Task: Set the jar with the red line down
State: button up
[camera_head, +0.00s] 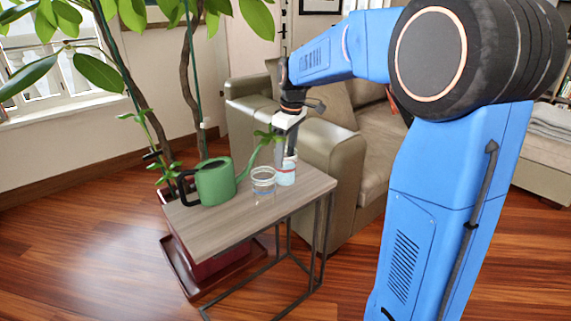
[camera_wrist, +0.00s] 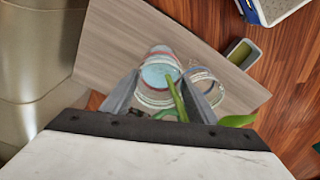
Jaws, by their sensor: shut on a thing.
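The jar with the red line (camera_head: 286,174) is a clear glass with pale blue water, upright over the side table (camera_head: 235,222) near its back right corner. My gripper (camera_head: 289,150) is shut on it from above.
A green watering can (camera_head: 214,182) stands on the table left of the jars, its spout toward them. The tabletop's front right part is bare. A beige sofa (camera_head: 325,150) stands close behind and right. A large potted plant (camera_head: 190,80) rises behind the table.

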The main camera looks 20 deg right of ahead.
jog(key=shift+f, duration=1.8)
jog(key=shift+f, duration=0.1)
jog(key=o, duration=1.5)
jog(key=shift+o, duration=0.2)
notch_tip(320, 180, up, 12)
jog(key=s, duration=0.1)
jog(key=s+f+m+t, duration=0.2)
jog(key=s+m, duration=0.2)
jog(key=s, duration=1.4)
jog(key=s+f+m+t, duration=0.1)
jog(key=s+f+m, duration=0.1)
jog(key=s+f, duration=0.3)
jog(key=s+f+m, duration=0.2)
jog(key=s+f, duration=0.3)
jog(key=s, duration=0.5)
jog(key=shift+s+a+t+h, duration=0.15)
jog(key=shift+a+t+h, duration=0.25)
jog(key=shift+a, duration=0.05)
